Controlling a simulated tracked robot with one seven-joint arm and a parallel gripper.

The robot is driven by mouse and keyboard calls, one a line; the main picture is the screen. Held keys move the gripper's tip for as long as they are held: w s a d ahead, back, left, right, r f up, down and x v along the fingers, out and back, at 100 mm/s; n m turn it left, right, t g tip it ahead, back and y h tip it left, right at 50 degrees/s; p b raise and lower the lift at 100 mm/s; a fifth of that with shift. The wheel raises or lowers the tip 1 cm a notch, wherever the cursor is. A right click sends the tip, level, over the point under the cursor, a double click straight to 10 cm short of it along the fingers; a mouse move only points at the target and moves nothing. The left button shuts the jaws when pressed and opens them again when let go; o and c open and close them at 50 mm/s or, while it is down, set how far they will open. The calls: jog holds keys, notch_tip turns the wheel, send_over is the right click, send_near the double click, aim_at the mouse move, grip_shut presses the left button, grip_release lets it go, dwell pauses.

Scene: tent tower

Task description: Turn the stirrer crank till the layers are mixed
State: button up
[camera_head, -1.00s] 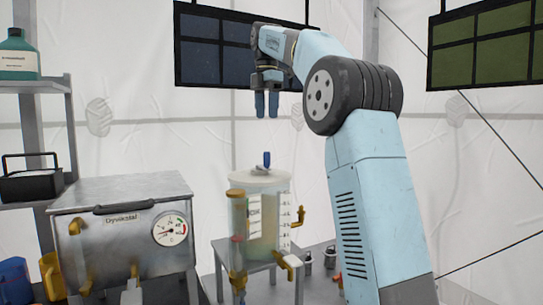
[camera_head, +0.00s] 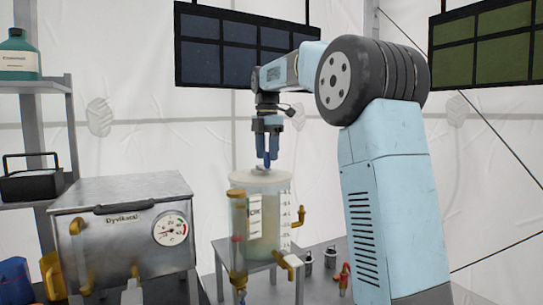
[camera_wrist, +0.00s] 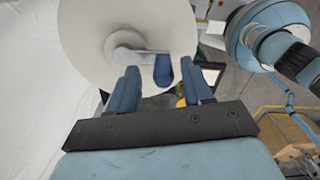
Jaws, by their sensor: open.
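The stirrer vessel (camera_head: 268,220) is a clear cylinder with a pale lid (camera_head: 245,179), standing on a small grey table (camera_head: 232,254). Its contents look pale and cloudy. In the wrist view the round lid (camera_wrist: 88,50) carries a grey crank arm (camera_wrist: 140,52) with a blue handle (camera_wrist: 163,72) at its end. My gripper (camera_head: 267,165) points down just above the lid. In the wrist view its fingers (camera_wrist: 163,88) are apart, with the blue handle between or just beyond their tips. I cannot tell whether either finger touches the handle.
A metal box with a dial (camera_head: 125,235) stands left of the vessel. Brass taps (camera_head: 299,216) stick out from the vessel's right side. A shelf at the left holds a green bottle (camera_head: 17,56) and a black case (camera_head: 32,180). Small fittings (camera_head: 330,257) stand on the table at right.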

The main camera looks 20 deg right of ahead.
jog(key=shift+f, duration=0.65)
jog(key=shift+c, duration=0.2)
